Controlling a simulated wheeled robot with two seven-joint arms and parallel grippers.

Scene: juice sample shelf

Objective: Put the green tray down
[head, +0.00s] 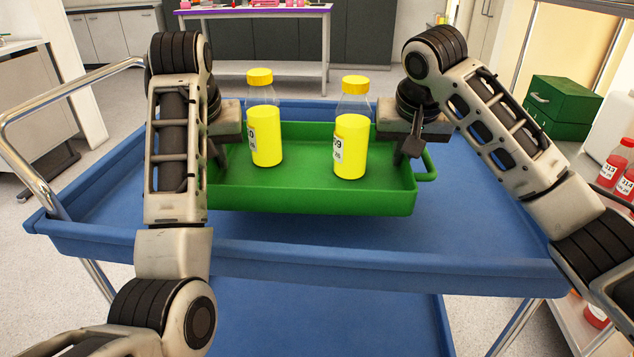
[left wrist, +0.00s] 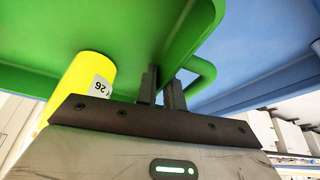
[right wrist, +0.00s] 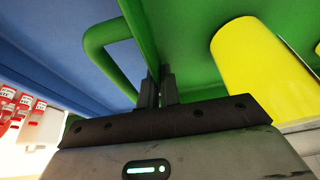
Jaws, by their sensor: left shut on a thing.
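The green tray (head: 300,196) is level over the blue cart's top, with a dark shadow below its front edge. I cannot tell for certain whether its base touches the cart. Two clear bottles with yellow juice and yellow caps stand upright in it, a left one (head: 265,135) and a right one (head: 351,146). My left gripper (left wrist: 161,82) is shut on the tray's left end wall, beside the handle loop. My right gripper (right wrist: 158,82) has its fingers closed on either side of the right end wall, beside the other handle loop. In the head view the left fingertips are partly hidden.
The blue cart top (head: 480,230) has a raised rim and free room around the tray. A metal push handle (head: 60,95) rises at its left. Green boxes (head: 565,105) and red sample bottles (head: 613,166) stand at the right. A bench (head: 255,12) is at the back.

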